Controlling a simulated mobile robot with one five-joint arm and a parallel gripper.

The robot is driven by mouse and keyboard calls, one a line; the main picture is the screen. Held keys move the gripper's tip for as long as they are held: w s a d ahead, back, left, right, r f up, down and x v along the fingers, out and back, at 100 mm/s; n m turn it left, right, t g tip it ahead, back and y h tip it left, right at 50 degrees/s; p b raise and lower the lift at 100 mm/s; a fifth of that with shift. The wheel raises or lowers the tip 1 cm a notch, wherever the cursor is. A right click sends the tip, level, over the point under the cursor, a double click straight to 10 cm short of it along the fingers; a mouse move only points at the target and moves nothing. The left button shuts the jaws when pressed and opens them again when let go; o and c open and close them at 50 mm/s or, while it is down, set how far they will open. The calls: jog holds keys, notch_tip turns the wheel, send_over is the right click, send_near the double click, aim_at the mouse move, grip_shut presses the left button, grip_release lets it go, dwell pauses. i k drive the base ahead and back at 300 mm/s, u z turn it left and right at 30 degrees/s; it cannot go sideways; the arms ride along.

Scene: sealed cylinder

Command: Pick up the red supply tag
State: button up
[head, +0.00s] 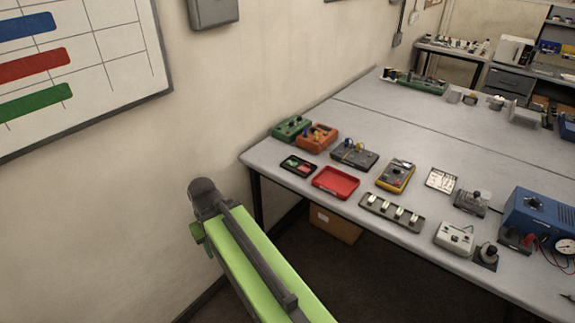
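A small black tray (298,166) lies near the left front edge of the workbench. It holds a small red piece (291,162) and a green piece beside it. The red piece may be the red supply tag, but it is too small to tell. An open red tray (335,182) lies just right of the black tray. My green arm link rises from the bottom of the head view, left of the bench, and ends in a dark joint. No gripper fingers show.
The grey workbench (405,118) carries green and orange boxes (317,138), a yellow meter (396,175), a strip with several pale pieces (392,212) and a blue power unit (540,215). A cardboard box (335,225) stands underneath. The bench's middle is clear. A wall runs along the left.

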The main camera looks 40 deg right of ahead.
aim_at(305, 169)
jog(key=z, duration=0.05)
jog(key=i, duration=1.45)
jog(key=u, duration=0.05)
